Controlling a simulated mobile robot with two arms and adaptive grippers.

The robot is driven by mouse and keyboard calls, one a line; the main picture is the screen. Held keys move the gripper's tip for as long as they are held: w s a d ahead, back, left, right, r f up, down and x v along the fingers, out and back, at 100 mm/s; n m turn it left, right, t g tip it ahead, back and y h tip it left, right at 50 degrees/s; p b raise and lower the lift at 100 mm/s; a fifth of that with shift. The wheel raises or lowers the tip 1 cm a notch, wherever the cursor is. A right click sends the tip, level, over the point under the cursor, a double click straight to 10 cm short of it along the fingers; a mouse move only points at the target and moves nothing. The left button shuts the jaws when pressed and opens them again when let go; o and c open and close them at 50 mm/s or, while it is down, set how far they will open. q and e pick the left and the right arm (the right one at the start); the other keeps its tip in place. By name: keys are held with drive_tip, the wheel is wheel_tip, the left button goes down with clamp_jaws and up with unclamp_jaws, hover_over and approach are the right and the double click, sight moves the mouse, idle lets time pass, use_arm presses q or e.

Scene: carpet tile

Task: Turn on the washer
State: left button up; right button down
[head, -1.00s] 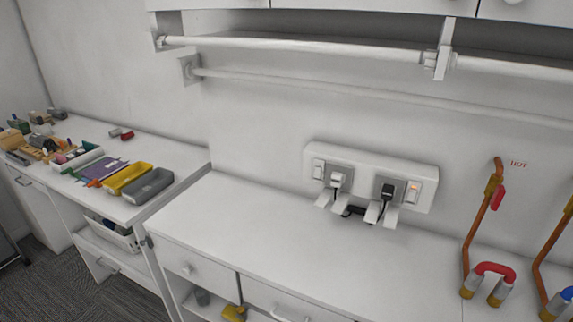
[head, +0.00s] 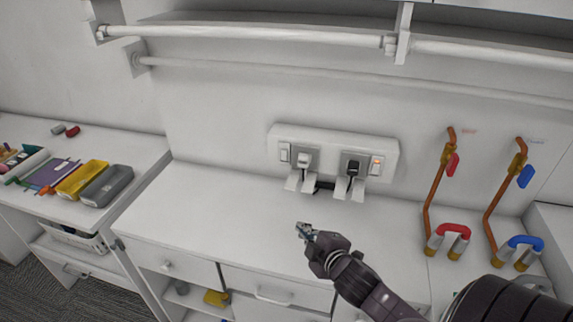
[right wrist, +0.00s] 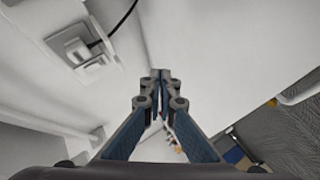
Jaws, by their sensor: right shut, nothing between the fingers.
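No washer body can be made out in either view. A white double socket panel (head: 334,140) is on the back wall above the counter. Its left rocker switch (head: 285,152) shows no light, and its right switch (head: 376,166) glows orange. A white plug (head: 303,160) sits in the left socket and a black plug (head: 353,168) in the right. My right gripper (head: 304,230) is shut and empty, over the counter, below and in front of the panel, apart from it. In the right wrist view its fingertips (right wrist: 160,76) meet. My left gripper is not in view.
Copper pipes with a red valve handle (head: 452,164) and a blue one (head: 526,176) stand right of the panel. A rail (head: 240,32) runs above. The white counter (head: 220,205) is clear left of my gripper. Yellow and grey trays (head: 106,186) lie on the left bench.

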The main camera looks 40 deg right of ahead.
drive_tip(key=w+d+r+n+t+y, duration=0.1)
drive_tip(key=w+d+r+n+t, duration=0.2)
drive_tip(key=r, duration=0.5)
drive_tip(key=w+n+t, duration=0.1)
drive_tip(key=w+n, duration=0.1)
drive_tip(key=n, duration=0.1)
drive_tip(key=shift+w+d+r+y, duration=0.15)
drive_tip(key=shift+w+r+y, duration=0.15)
drive_tip(key=shift+w+r, duration=0.05)
drive_tip(key=shift+w, duration=0.15)
drive_tip(key=b, duration=0.4)
approach(284, 155)
drive_tip(key=w+a+f, duration=0.2)
drive_tip(key=w+a, duration=0.2)
drive_tip(key=w+d, duration=0.1)
drive_tip(key=w+d+b, duration=0.1)
drive_tip(key=d, duration=0.1)
drive_tip(key=shift+w+d+f, duration=0.1)
drive_tip(key=shift+w+d, duration=0.1)
drive_tip(key=shift+w, duration=0.05)
